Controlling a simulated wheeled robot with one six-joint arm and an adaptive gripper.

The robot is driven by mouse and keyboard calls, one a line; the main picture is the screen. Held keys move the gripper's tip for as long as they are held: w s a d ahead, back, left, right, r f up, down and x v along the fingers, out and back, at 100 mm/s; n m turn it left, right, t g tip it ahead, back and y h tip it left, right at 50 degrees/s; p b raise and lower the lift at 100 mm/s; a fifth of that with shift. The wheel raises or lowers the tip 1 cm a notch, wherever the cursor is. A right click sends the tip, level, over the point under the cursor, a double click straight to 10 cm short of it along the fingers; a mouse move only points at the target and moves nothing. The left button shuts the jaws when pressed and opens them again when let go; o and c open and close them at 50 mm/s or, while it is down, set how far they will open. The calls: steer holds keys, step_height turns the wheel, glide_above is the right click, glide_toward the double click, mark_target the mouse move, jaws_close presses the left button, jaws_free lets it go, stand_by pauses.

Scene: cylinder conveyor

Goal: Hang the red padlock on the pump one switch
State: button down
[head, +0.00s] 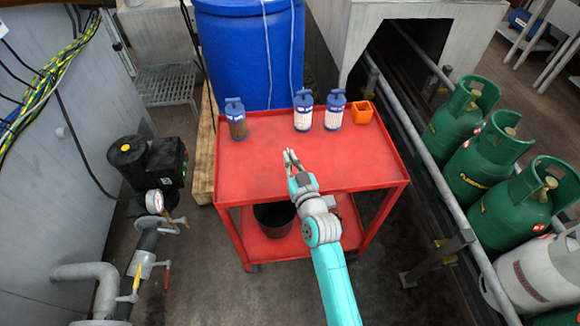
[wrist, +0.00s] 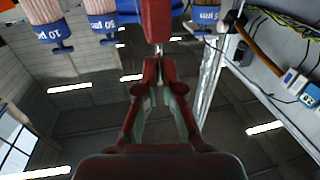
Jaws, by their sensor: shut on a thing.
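A red block-shaped body (wrist: 156,20), which looks like the padlock, shows at the top of the wrist view. A thin bright piece joins it to the fingertips of my gripper (wrist: 158,75). My gripper is shut on it. In the head view my gripper (head: 292,160) is over the red cart top, and the padlock is hard to make out against the red. A dark pump (head: 130,155) stands at the left with a black box (head: 170,160) on its right side, bearing small green lights. No switch can be told apart clearly, nor any pump number.
Blue-capped canisters (head: 236,118) and an orange holder (head: 362,112) stand along the back of the red cart (head: 262,165). A blue drum (head: 245,50) is behind it. A gauge and valve pipes (head: 150,235) rise at left. Green gas cylinders (head: 480,160) line the right.

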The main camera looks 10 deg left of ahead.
steer(key=shift+f, duration=1.85)
steer(key=c, duration=1.3)
jaws_free()
steer(key=shift+f, duration=0.1)
steer(key=v, duration=1.2)
